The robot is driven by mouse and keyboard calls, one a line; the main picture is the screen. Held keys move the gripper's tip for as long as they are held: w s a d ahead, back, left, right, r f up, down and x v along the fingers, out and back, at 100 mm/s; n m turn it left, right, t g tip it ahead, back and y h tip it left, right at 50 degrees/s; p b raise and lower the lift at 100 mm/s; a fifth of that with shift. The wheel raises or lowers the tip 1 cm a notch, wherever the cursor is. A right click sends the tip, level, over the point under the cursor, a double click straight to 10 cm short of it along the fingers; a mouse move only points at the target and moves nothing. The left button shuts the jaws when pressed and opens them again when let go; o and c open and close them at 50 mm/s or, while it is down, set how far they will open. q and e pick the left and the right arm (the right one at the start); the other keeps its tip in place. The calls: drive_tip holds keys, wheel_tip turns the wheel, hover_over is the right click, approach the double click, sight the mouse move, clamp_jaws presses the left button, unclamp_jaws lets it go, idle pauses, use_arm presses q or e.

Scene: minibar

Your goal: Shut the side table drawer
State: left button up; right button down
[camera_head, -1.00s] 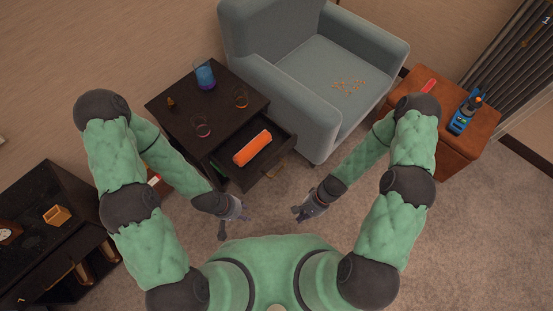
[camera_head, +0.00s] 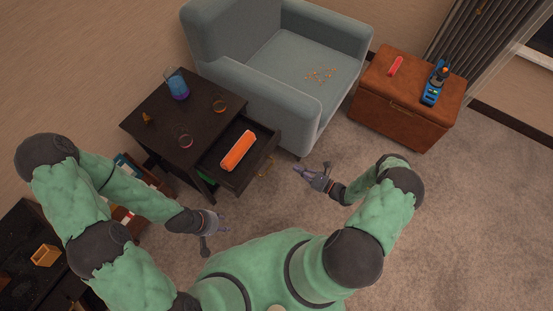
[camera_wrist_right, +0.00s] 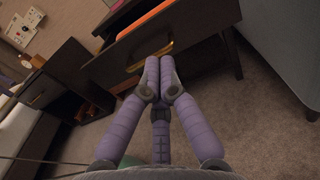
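The dark side table (camera_head: 150,105) stands left of the armchair in the head view. Its drawer (camera_head: 262,152) is pulled out toward the lower right, with an orange object (camera_head: 237,151) lying inside. My right gripper (camera_head: 300,170) is right of the drawer front, apart from it in the head view. In the right wrist view its purple fingertips (camera_wrist_right: 160,68) are together, pointing at the drawer's brass handle (camera_wrist_right: 150,55); contact cannot be told. My left gripper (camera_head: 221,229) is below the drawer, apart from it; its finger state is too small to tell.
A grey armchair (camera_head: 300,65) stands close beside the drawer. A blue glass (camera_head: 177,86) and other small items stand on the table top. A brown leather ottoman (camera_head: 400,112) is at right. Carpet in front of the drawer is clear.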

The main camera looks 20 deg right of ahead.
sight(266, 151)
drive_tip(key=b+x, duration=0.3)
drive_tip(key=x, duration=1)
drive_tip(key=shift+w+a, duration=0.25)
drive_tip(key=shift+a, duration=0.05)
use_arm(q)
wheel_tip(266, 151, down, 3)
drive_tip(key=shift+r, duration=0.1)
